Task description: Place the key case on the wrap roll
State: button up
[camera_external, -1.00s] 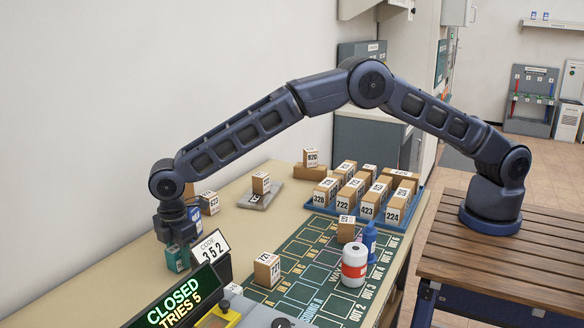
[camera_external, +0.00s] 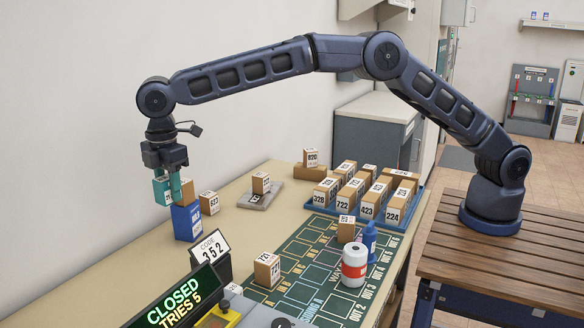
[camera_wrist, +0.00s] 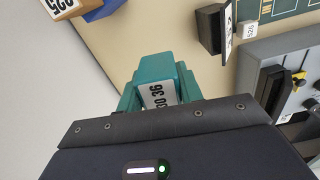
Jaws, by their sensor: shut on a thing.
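The key case, a teal block with a white number label, is held in my gripper (camera_external: 173,183). It hangs in the air over the left part of the long table, near a blue box. In the wrist view the key case (camera_wrist: 157,85) sits between the teal fingers of my gripper (camera_wrist: 152,98), which are shut on it. The wrap roll (camera_external: 354,266) is a white cylinder with a red band. It stands upright on the green marked mat, to the right of and well apart from my gripper.
A blue box (camera_external: 186,223) stands close below my gripper, beside a numbered carton (camera_external: 209,203). The code sign (camera_external: 213,248) stands between there and the mat. A blue bottle (camera_external: 369,238) and a small carton (camera_external: 346,229) stand close to the wrap roll. A blue tray of cartons is behind.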

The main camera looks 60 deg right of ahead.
jog(key=shift+s+r, duration=0.25)
jog(key=shift+r, duration=0.5)
jog(key=s+d+r, duration=0.2)
jog(key=s+r, duration=0.4)
jog(key=s, duration=0.5)
notch_tip(320, 180, up, 3)
jog(key=n, duration=0.1)
send_over(356, 248)
notch_tip(356, 248, down, 19)
jog(key=shift+d+f, duration=0.1)
jog(key=shift+f, duration=0.05)
jog(key=shift+f, duration=0.15)
jog(key=o, duration=1)
